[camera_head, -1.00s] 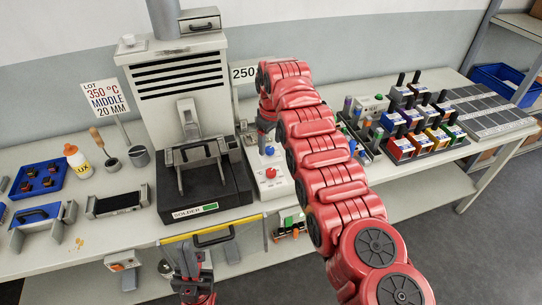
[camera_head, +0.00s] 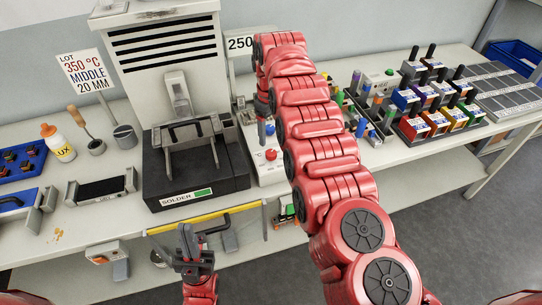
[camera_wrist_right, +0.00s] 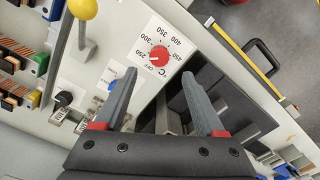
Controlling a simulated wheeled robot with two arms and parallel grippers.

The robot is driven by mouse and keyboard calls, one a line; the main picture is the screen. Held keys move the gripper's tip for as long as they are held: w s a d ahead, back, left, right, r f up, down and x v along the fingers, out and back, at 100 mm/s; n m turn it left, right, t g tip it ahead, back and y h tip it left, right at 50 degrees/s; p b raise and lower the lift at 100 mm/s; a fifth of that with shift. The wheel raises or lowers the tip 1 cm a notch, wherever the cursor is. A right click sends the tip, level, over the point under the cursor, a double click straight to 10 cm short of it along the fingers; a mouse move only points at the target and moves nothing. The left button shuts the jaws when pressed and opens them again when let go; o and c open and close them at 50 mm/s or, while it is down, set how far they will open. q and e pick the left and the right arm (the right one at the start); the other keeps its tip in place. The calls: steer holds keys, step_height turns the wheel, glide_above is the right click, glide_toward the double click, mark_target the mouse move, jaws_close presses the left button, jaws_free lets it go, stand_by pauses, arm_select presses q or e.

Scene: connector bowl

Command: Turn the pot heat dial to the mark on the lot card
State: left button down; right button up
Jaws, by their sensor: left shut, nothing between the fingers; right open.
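The lot card (camera_head: 85,72) reads 350 °C, MIDDLE, 20 MM. The red heat dial (camera_head: 271,155) is on a white panel beside the black solder pot (camera_head: 195,180). In the right wrist view the dial (camera_wrist_right: 158,54) has marks from OFF through 250 to 450; its pointer is too small to read surely. My right gripper is open and empty; its two fingers (camera_wrist_right: 158,76) straddle the view just short of the dial, apart from it. My left gripper (camera_head: 187,232) is shut and empty, in front of the bench edge.
A sign reading 250 (camera_head: 240,43) stands behind the pot, partly hidden by my right arm. A yellow-edged rail (camera_head: 205,217) runs along the bench front. A lever with a yellow ball (camera_wrist_right: 83,9) stands near the dial. Colored bins (camera_head: 436,118) fill the right side.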

mark_target(271, 152)
step_height(271, 152, down, 7)
steer(key=shift+d+r+p, duration=0.1)
steer(key=shift+d+p, duration=0.05)
steer(key=shift+p, duration=0.35)
steer(key=shift+f, duration=0.5)
jaws_close()
